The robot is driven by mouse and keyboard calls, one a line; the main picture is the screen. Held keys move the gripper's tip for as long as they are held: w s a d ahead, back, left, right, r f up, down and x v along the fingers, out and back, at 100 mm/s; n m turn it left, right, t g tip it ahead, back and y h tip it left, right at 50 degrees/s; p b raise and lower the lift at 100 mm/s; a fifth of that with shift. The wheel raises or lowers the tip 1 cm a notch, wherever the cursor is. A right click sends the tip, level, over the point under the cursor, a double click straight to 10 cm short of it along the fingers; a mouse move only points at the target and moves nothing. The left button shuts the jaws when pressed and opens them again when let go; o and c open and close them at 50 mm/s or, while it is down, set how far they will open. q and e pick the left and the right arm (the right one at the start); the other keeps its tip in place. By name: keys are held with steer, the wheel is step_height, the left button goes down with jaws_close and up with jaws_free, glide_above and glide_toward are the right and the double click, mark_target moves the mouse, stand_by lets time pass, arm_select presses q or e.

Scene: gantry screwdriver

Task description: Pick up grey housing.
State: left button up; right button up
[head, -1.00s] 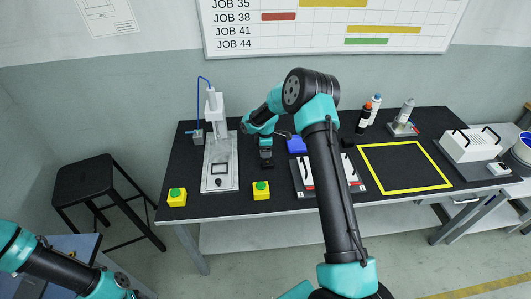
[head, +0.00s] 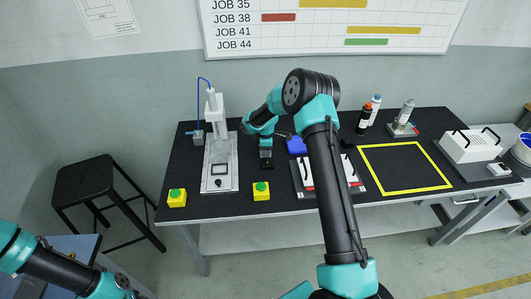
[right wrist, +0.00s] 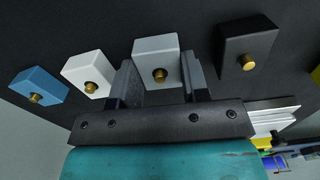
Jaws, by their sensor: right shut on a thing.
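The grey housing (right wrist: 155,52) is a light grey block with a brass screw in its near face. In the right wrist view it sits between the two fingers of my right gripper (right wrist: 160,78), which is shut on it. In the head view my right gripper (head: 266,162) points down over the black mat, left of the blue part. The housing is mostly hidden there by the gripper. I cannot tell whether it is clear of the mat. My left arm shows at the lower left of the head view, with its gripper out of the picture.
In the right wrist view a white housing (right wrist: 88,74) and a blue housing (right wrist: 38,86) are to the left, a black housing (right wrist: 248,46) to the right. A screwdriver stand (head: 218,150) and yellow button boxes (head: 261,190) are near. The yellow-framed area (head: 405,167) is clear.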

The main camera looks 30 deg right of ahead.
step_height(320, 180, up, 10)
stand_by(0.6)
stand_by(0.4)
